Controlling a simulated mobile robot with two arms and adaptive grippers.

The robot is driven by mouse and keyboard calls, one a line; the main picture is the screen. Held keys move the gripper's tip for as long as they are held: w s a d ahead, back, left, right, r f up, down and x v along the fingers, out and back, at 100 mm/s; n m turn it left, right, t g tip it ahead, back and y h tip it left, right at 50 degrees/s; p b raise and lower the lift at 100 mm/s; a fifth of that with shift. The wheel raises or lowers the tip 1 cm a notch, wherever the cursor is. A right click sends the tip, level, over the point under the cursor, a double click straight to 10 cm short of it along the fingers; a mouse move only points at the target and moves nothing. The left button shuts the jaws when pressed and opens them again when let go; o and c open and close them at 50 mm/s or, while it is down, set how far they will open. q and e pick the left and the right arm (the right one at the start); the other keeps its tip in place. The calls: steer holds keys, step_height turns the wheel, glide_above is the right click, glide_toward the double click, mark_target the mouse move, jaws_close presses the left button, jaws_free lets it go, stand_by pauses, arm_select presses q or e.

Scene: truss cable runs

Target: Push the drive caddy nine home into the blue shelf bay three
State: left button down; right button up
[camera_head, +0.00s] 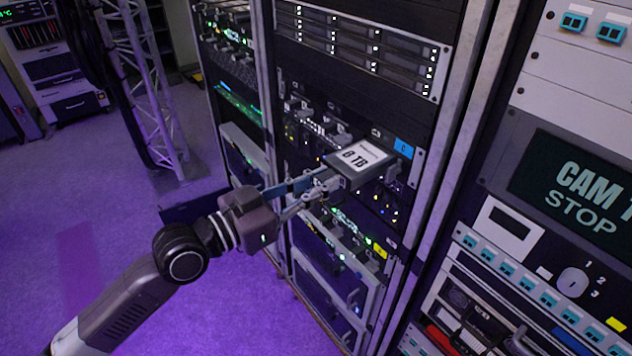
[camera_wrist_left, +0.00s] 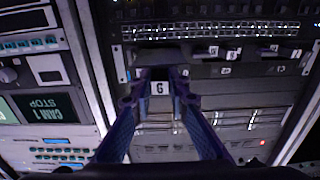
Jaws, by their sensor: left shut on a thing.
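The drive caddy (camera_head: 357,158) is a dark flat block with a white "8 TB" label on top, standing out in front of the rack. My left gripper (camera_head: 318,189) is shut on its near end. In the left wrist view, my left gripper (camera_wrist_left: 160,98) has its two fingers on either side of the caddy's white numbered tag (camera_wrist_left: 159,88), which shows upside down. The blue-tagged shelf (camera_head: 403,148) is just behind the caddy, its blue tag right of it. The caddy hides the bay behind it, so how deep its far end sits cannot be told. My right gripper is not in view.
Other tagged caddies (camera_wrist_left: 215,51) sit in the shelf beside the held one. A yellow-tagged shelf (camera_head: 379,250) is lower in the rack. A silver drive unit (camera_head: 362,47) is above. A CAM 1 STOP panel (camera_head: 575,182) stands right. Open floor (camera_head: 120,235) lies left.

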mark_target(363, 160)
arm_select(q)
steer(key=shift+w+d+r, duration=0.1)
steer(key=shift+w+d, duration=0.15)
steer(key=shift+d, duration=0.2)
steer(key=shift+w+d, duration=0.15)
stand_by(0.6)
steer(key=shift+x, duration=1.3)
steer(key=shift+x, duration=3)
steer(key=shift+d, duration=0.15)
